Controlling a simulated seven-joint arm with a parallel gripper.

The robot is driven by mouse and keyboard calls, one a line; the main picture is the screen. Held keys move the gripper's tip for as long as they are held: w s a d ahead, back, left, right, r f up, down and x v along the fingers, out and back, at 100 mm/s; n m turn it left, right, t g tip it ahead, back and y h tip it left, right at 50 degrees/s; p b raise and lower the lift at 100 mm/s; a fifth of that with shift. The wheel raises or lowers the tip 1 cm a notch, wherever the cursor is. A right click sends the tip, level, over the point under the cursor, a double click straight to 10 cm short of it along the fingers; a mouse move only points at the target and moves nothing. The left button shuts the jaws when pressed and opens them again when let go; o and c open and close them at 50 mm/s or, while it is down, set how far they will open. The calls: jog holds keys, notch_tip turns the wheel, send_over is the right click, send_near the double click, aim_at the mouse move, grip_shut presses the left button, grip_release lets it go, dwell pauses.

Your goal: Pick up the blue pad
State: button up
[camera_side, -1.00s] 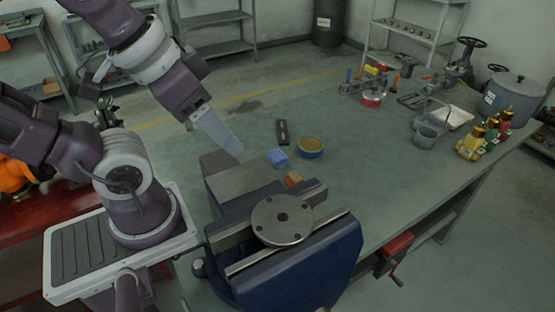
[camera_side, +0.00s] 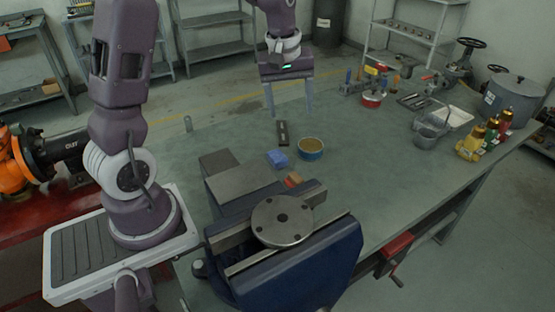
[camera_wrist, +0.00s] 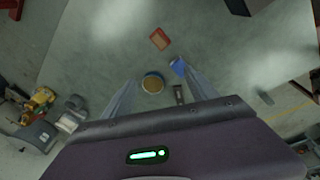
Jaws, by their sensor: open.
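The blue pad (camera_side: 278,158) lies on the green-grey bench top, just behind the vise, between the dark bar and the round tin. In the wrist view the blue pad (camera_wrist: 178,67) shows near the tip of the right-hand finger, which overlaps its edge in the picture. My gripper (camera_side: 290,112) is open and empty, with its two long grey fingers pointing down. It is above the bench, farther back than the pad. In the wrist view my gripper (camera_wrist: 158,85) has its fingers wide apart.
A round tin (camera_side: 311,146) stands right of the pad, and a dark bar (camera_side: 283,132) lies behind it. An orange-brown block (camera_side: 293,179) lies by the large blue vise (camera_side: 300,270), which bears a round flange (camera_side: 282,220).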

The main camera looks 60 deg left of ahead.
aim_at(278, 156)
jog(key=w+a+f+n, duration=0.1)
jog(key=a+f, duration=0.2)
jog(key=f, duration=0.1)
jog(key=w+a+f+n+g, duration=0.1)
jog(key=a+f+n, duration=0.1)
jog(key=f, duration=0.3)
jog(key=a+f+n, duration=0.2)
jog(key=a+f, duration=0.2)
jog(key=f, duration=0.1)
jog(key=shift+w+g, duration=0.3)
jog(key=shift+w, duration=0.1)
jog(key=shift+n, duration=0.3)
jog(key=f, duration=0.5)
jog(key=a+f, duration=0.1)
jog(key=f, duration=0.2)
jog(key=shift+s+f, duration=0.15)
jog(key=shift+f, duration=0.05)
jog(key=shift+d, duration=0.1)
jog(key=c, duration=1.4)
